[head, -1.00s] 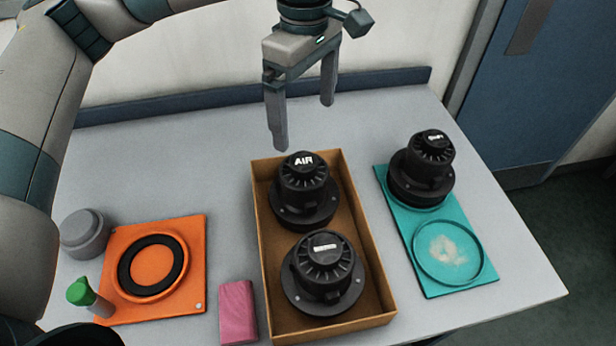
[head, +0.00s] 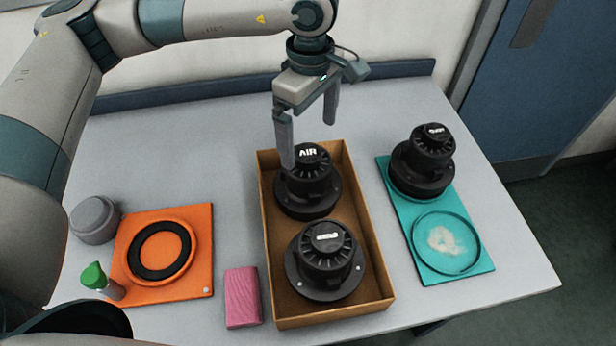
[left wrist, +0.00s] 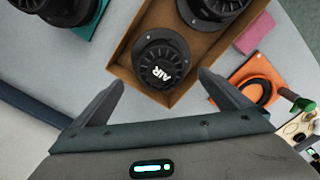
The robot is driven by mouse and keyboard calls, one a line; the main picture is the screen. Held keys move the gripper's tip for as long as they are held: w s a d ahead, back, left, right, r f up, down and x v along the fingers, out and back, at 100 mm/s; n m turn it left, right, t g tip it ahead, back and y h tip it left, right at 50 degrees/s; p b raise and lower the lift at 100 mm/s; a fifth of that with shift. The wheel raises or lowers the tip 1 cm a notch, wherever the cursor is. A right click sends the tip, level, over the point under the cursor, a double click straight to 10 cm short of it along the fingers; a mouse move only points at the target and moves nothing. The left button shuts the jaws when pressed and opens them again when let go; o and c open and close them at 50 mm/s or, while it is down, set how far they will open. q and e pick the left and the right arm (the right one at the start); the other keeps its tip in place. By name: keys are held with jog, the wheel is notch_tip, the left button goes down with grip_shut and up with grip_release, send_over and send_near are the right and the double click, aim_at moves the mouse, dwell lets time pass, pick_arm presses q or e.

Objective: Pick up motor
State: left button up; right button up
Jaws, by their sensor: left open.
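Two black motors stand upright in a shallow cardboard box: the rear one (head: 306,186), marked AIR, and the front one (head: 326,262). A third black motor (head: 424,162) stands on the rear part of a teal mat (head: 402,206). My left gripper (head: 310,145) is open and empty, pointing down over the rear end of the box, by the AIR motor; one finger overlaps that motor in the head view. In the left wrist view the AIR motor (left wrist: 161,65) lies ahead between the open fingers, apart from them. My right gripper is not in view.
The cardboard box (head: 266,245) has low walls. Left of it are a pink block (head: 242,297), an orange plate (head: 200,265) with a black ring (head: 160,251), a grey cap (head: 94,220) and a green-topped bottle (head: 98,279). The table behind the orange plate is clear.

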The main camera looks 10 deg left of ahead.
aim_at(309, 152)
pick_arm(q)
notch_tip(309, 152, down, 5)
jog(key=shift+p, duration=0.9)
jog(key=shift+f, duration=0.35)
jog(key=shift+a+f+p, duration=0.1)
jog(key=shift+f+p, duration=0.7)
jog(key=shift+p, duration=0.2)
notch_tip(309, 152, down, 3)
jog(key=shift+s+r+p, duration=0.1)
jog(key=shift+p, duration=0.65)
jog(key=shift+f, duration=0.4)
jog(key=shift+c, duration=0.2)
